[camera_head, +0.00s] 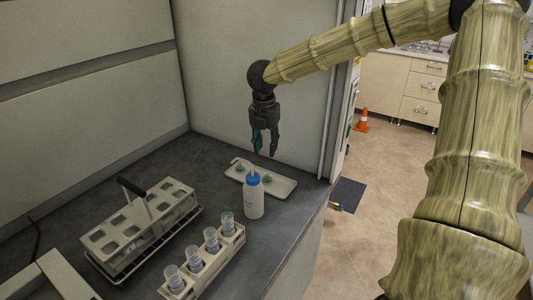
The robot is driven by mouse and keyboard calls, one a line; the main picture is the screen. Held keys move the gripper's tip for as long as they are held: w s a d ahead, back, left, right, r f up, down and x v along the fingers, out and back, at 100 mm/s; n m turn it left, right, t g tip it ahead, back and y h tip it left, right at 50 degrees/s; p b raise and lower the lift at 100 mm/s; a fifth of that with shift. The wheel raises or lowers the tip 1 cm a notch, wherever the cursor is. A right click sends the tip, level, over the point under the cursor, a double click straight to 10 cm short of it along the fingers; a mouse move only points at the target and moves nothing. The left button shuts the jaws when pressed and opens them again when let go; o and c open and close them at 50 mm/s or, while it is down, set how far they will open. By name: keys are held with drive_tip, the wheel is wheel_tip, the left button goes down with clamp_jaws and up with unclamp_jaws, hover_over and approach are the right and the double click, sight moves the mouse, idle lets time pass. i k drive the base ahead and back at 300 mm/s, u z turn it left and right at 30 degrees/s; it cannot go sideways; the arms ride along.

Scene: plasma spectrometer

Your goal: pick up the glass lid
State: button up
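My gripper (265,151) hangs pointing down above the back of the dark bench, fingers apart and nothing seen between them. Below it a small white tray (284,190) lies on the bench, partly hidden by a bottle. Small grey-green pieces (267,178) sit on the tray; one may be the glass lid, but they are too small to tell. The gripper appears above the tray, apart from it.
A white bottle (253,202) with a blue cap stands in front of the tray. A rack with cups (229,238) and a handled rack (124,236) stand nearer. Walls (255,45) close the back and left. Bare bench (190,158) lies left of the tray.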

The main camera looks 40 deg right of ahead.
sight(227, 212)
drive_tip(key=z, duration=0.05)
drive_tip(key=k, duration=0.95)
drive_tip(key=u, duration=0.05)
